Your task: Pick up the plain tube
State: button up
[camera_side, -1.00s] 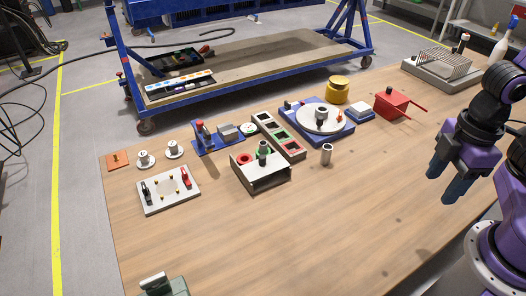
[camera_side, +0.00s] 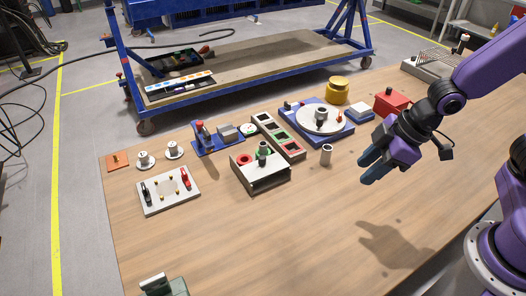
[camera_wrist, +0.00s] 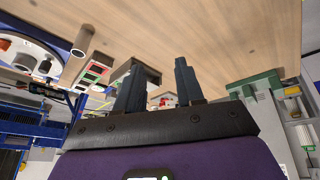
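The plain tube (camera_side: 326,155) is a short grey metallic cylinder standing upright on the wooden table, in front of the rotary jig (camera_side: 318,124). The tube also shows in the wrist view (camera_wrist: 83,41), at the upper left. My gripper (camera_side: 367,166) is to the right of the tube in the side view, above the table and apart from it. In the wrist view its two dark fingers (camera_wrist: 161,66) are spread with nothing between them. The tube is fully in sight; its lower end rests on the table.
Left of the tube stand a grey box-like fixture (camera_side: 262,174) and a row of coloured sockets (camera_side: 279,136). A red box (camera_side: 390,102) and a yellow cylinder (camera_side: 337,92) are behind. The table's front middle (camera_side: 250,240) is clear.

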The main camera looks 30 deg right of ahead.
jog(key=w+a+f+m+t+y, duration=0.1)
jog(key=w+f+t+y, duration=0.2)
jog(key=w, duration=0.7)
jog(key=m+t+y, duration=0.1)
jog(key=t+y, duration=0.2)
send_near(263, 143)
jog(key=x, duration=0.4)
jog(key=shift+s+a+f, duration=0.15)
jog(key=shift+f, duration=0.25)
jog(key=shift+x, duration=3)
grip_shut()
